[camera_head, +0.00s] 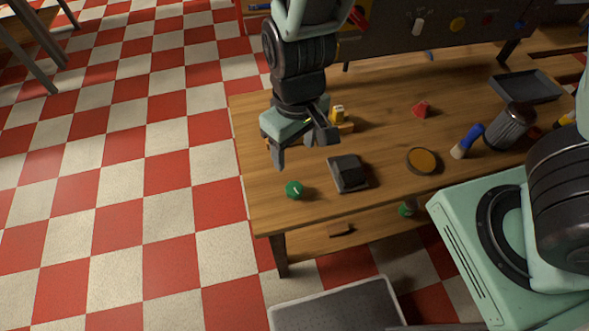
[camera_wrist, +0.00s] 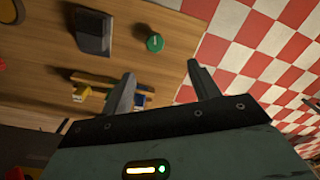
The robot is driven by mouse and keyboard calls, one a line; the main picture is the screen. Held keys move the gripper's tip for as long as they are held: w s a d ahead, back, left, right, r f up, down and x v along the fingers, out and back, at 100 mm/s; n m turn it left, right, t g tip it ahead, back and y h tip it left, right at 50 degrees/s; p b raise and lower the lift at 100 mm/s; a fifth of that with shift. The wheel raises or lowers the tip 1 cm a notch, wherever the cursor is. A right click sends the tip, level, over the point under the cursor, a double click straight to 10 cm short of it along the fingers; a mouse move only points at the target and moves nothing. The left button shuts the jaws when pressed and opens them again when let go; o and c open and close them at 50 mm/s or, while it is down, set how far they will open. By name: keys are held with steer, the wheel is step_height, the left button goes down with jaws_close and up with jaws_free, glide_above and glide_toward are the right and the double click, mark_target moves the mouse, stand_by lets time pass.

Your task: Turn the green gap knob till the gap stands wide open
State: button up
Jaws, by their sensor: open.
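The green gap knob (camera_head: 294,189) sits on the wooden table near its front left corner, with a pale line on its top. It also shows in the wrist view (camera_wrist: 155,42), beyond the fingertips. A dark grey block on a flat grey base (camera_head: 349,172) stands just right of the knob; it also shows in the wrist view (camera_wrist: 92,32). My gripper (camera_head: 308,156) is open and empty. It is above the table, behind the knob in the head view and apart from it. The gap itself cannot be made out.
A yellow piece on a wooden block (camera_head: 339,119) stands behind my gripper. A round amber-topped dish (camera_head: 423,160), a red piece (camera_head: 422,110), a blue-handled brush (camera_head: 466,142), a metal cylinder (camera_head: 510,127) and a dark tray (camera_head: 526,87) lie farther right. The table's left edge is close to the knob.

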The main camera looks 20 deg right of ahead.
steer(key=w, duration=0.1)
steer(key=b, duration=0.2)
glide_toward(294, 188)
step_height(294, 188, down, 9)
steer(key=shift+s+a+r, duration=0.1)
steer(key=shift+s, duration=0.05)
stand_by(0.3)
steer(key=c, duration=1)
